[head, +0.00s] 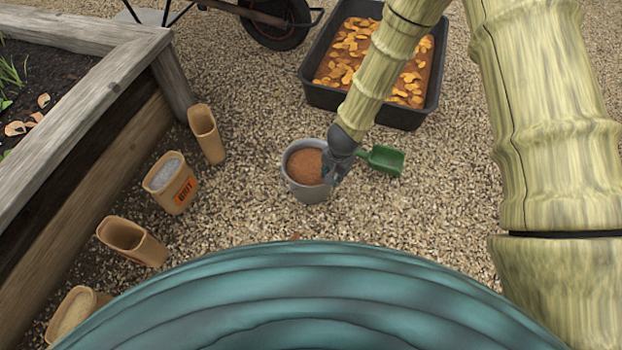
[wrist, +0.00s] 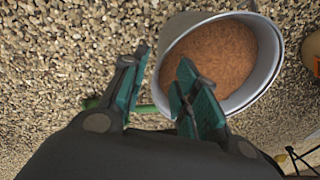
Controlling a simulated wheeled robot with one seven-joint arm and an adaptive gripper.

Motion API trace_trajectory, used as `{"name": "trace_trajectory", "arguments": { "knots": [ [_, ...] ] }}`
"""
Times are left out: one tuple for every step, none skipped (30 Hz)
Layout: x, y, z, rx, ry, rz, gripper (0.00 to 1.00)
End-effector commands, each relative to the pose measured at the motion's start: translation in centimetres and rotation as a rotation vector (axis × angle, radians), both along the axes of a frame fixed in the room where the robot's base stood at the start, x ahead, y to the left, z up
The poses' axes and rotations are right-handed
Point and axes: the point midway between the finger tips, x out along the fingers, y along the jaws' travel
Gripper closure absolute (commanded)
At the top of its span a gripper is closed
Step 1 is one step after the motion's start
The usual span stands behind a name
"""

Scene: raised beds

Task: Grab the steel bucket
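The steel bucket (head: 307,193) stands upright on the gravel in the head view, filled with reddish-brown material. It also shows in the wrist view (wrist: 263,90), at upper right. My gripper (head: 332,174) is at the bucket's right side in the head view. In the wrist view my gripper (wrist: 163,60) has its two teal-padded fingers apart. One finger is outside the bucket and the other overlaps the opening, with the near rim between them. Whether either finger touches the wall, I cannot tell.
A green scoop (head: 386,160) lies right of the bucket, close to my gripper. A black tub (head: 405,117) with orange pieces is behind. Several tan bags, one a grit bag (head: 172,186), line the wooden raised bed (head: 95,105) at left. Gravel in front is clear.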

Motion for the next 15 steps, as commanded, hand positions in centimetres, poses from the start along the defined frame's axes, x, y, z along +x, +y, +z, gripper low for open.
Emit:
{"name": "trace_trajectory", "arguments": {
  "knots": [
    [0.1,0.0,-1.2,0.0,0.0,-0.001,0.7],
    [0.2,0.0,-1.6,0.0,0.0,0.0,0.7],
    [0.3,0.1,-2.3,-0.001,0.001,0.0,0.7],
    [0.3,0.1,-2.7,-0.001,0.001,0.001,0.7],
    [0.4,0.1,-3.0,-0.001,0.001,0.001,0.7],
    [0.5,0.1,-3.4,-0.001,0.001,0.001,0.7],
    [0.5,0.1,-3.7,-0.001,-0.001,0.001,0.7],
    [0.6,0.1,-3.8,-0.001,-0.001,0.001,0.7],
    [0.6,0.2,-4.0,-0.001,-0.001,0.001,0.7],
    [0.7,0.2,-4.1,-0.001,-0.001,0.001,0.7],
    [0.7,0.2,-4.1,-0.001,-0.001,0.001,0.7],
    [0.7,0.2,-4.2,-0.001,-0.001,0.001,0.7],
    [0.7,0.2,-4.3,-0.001,-0.001,0.001,0.7],
    [0.8,0.2,-4.5,-0.001,-0.001,0.001,0.7],
    [0.8,0.2,-4.7,-0.001,-0.001,0.001,0.7]
  ]
}}
